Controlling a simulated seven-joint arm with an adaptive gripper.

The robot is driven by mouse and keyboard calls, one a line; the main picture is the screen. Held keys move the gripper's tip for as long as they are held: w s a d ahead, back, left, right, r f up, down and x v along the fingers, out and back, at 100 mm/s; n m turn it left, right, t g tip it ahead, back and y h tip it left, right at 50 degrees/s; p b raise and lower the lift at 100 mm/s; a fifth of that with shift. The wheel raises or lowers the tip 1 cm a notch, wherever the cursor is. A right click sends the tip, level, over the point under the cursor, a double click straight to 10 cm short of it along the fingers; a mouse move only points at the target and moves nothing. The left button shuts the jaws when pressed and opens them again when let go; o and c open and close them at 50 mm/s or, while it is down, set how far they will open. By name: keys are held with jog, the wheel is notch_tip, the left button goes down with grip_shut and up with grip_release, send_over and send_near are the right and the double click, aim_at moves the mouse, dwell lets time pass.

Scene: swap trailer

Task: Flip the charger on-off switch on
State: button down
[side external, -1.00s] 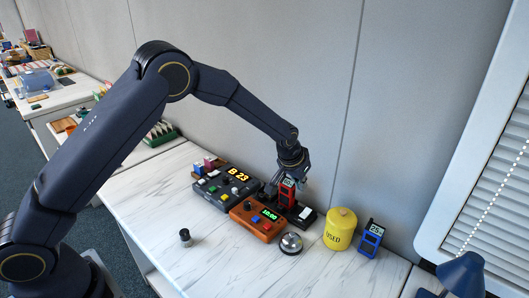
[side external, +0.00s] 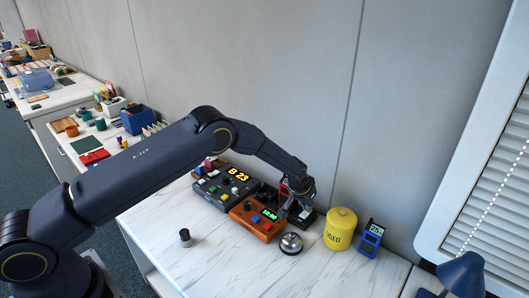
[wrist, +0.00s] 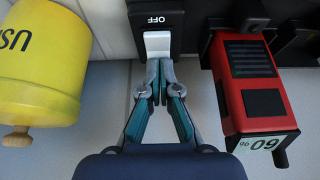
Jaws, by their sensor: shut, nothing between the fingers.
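The charger is a black base (wrist: 185,12) with a white rocker switch (wrist: 157,43) and the word OFF printed beside it, in the wrist view. My gripper (wrist: 158,64) is shut and empty, its fingertips right at the near edge of the white switch. I cannot tell whether they touch it. In the side external view my gripper (side external: 291,211) is low over the front of the charger and hides most of it and the switch. A red handheld device (wrist: 258,85) stands in the charger beside the switch.
A yellow canister (side external: 340,230) stands right of the charger, with a blue device (side external: 370,238) beyond it. An orange box with a display (side external: 254,218), a silver bell (side external: 291,242) and a dark clock panel (side external: 222,190) crowd the left and front. The front table is mostly clear.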

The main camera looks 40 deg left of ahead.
jog(key=shift+w+f, duration=0.15)
jog(key=shift+f, duration=0.15)
dwell(0.4)
jog(key=shift+s+r, duration=0.1)
jog(key=shift+s, duration=0.7)
jog(key=v, duration=1.4)
jog(key=shift+w, duration=0.15)
jog(key=shift+r, duration=0.1)
